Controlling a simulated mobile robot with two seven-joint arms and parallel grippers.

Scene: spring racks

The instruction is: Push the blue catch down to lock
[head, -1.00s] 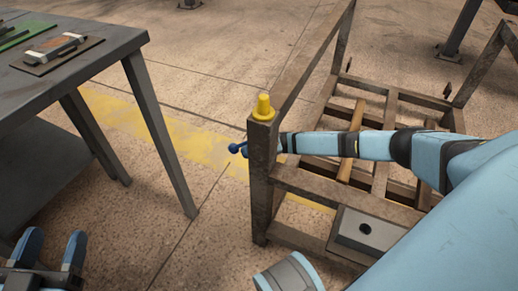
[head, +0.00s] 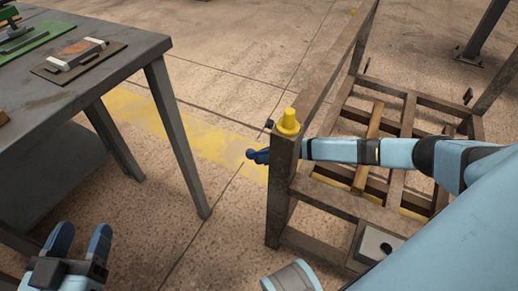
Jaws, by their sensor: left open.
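The rack (head: 285,205) is a rusty brown frame with a yellow cap (head: 288,122) on its near post. My right arm (head: 335,150) reaches in from the right to the post. My left gripper (head: 78,243) is open and empty at the bottom left, well away from the rack.
A grey metal table (head: 120,65) at the upper left carries a board (head: 80,61) with a small part on it. A small dark knob (head: 269,124) shows beside the post. Open concrete floor with a yellow stripe (head: 215,140) lies between table and rack.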

